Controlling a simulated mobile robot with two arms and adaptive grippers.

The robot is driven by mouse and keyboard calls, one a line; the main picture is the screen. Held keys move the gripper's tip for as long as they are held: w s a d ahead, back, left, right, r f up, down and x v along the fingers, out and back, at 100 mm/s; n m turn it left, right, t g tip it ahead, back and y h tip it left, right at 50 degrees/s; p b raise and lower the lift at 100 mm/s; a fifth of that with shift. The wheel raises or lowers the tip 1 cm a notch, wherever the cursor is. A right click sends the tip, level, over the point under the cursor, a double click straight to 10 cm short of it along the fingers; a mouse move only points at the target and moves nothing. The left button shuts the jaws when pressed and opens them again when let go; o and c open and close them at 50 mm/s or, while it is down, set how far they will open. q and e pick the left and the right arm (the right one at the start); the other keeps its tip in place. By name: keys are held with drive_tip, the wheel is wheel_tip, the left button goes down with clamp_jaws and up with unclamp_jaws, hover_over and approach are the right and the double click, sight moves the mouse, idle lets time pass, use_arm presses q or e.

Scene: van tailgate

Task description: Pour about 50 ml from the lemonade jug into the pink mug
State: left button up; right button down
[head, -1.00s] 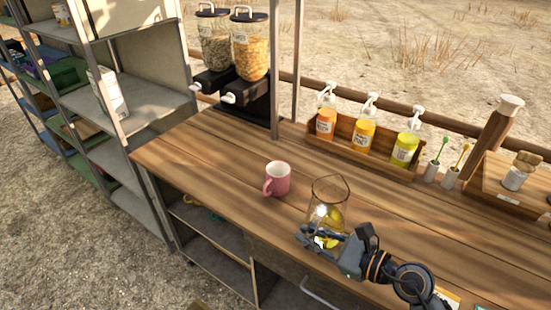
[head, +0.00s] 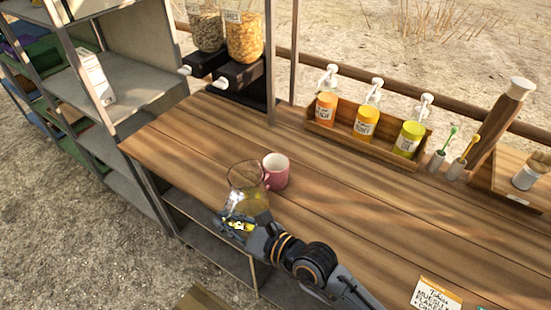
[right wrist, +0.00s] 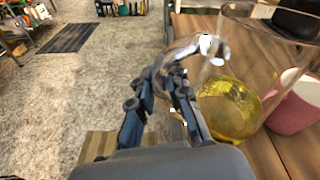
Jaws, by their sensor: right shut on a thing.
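The lemonade jug (head: 247,186) is clear glass with yellow liquid low inside. My right gripper (head: 240,225) is shut on it, at its handle; in the right wrist view the fingers (right wrist: 172,85) close around the glass handle beside the jug (right wrist: 229,103). The jug is near the table's front edge, just left of the pink mug. The pink mug (head: 279,172) stands upright on the table, its handle toward the jug; it also shows in the right wrist view (right wrist: 296,108), partly behind the glass. I cannot tell a gap between them. My left gripper is not in view.
A wooden rack (head: 350,145) with several pump bottles stands at the back of the wooden table (head: 370,210). Two cereal dispensers (head: 243,40) stand at the back left. A written card (head: 436,295) lies at the front right. The table right of the mug is clear.

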drive_tip(key=shift+r, duration=0.45)
